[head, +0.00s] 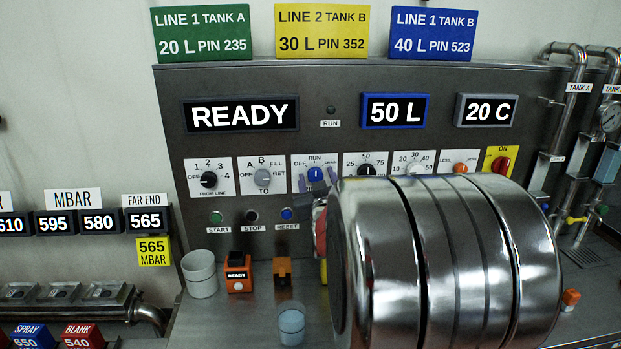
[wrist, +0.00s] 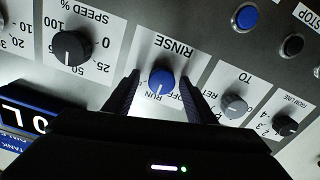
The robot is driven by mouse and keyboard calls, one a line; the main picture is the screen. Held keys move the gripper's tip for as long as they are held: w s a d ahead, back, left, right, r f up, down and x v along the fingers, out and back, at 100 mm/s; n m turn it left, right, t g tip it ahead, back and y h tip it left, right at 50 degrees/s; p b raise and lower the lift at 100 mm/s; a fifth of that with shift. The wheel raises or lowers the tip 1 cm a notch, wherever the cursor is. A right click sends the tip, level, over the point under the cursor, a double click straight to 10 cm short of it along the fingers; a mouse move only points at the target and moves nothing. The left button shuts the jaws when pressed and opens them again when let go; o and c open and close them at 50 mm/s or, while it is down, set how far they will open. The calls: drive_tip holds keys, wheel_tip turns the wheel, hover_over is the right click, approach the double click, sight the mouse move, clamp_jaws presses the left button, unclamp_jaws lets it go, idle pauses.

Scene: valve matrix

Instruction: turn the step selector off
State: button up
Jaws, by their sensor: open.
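The step selector is a blue round knob (head: 315,174) on a white plate marked OFF, RUN and a partly covered DRAIN in the head view. In the wrist view the same blue knob (wrist: 161,82) shows upside down, with RINSE lettered on its other side. Its white mark points towards RUN, not OFF. My gripper (wrist: 160,78) is open, with one dark finger on each side of the knob. I cannot tell whether the fingers touch it. In the head view my gripper (head: 317,181) shows only as small dark fingertips beside the knob.
A grey TO knob (head: 263,177) and a black FROM LINE knob (head: 208,180) sit to the left. A black SPEED knob (head: 366,172) sits to the right. START, STOP and RESET (head: 287,214) buttons lie below. The display reads READY (head: 240,115).

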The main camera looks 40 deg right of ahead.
drive_tip(key=shift+c, duration=0.4)
drive_tip(key=shift+w+a, duration=0.1)
drive_tip(key=c, duration=1)
drive_tip(key=shift+o, duration=0.2)
drive_tip(key=shift+n, duration=0.4)
drive_tip(key=n, duration=0.4)
drive_tip(key=shift+a, duration=0.1)
drive_tip(key=n, duration=0.5)
drive_tip(key=shift+w+f, duration=0.1)
drive_tip(key=shift+a, duration=0.1)
drive_tip(key=o, duration=1)
drive_tip(key=shift+o, duration=0.2)
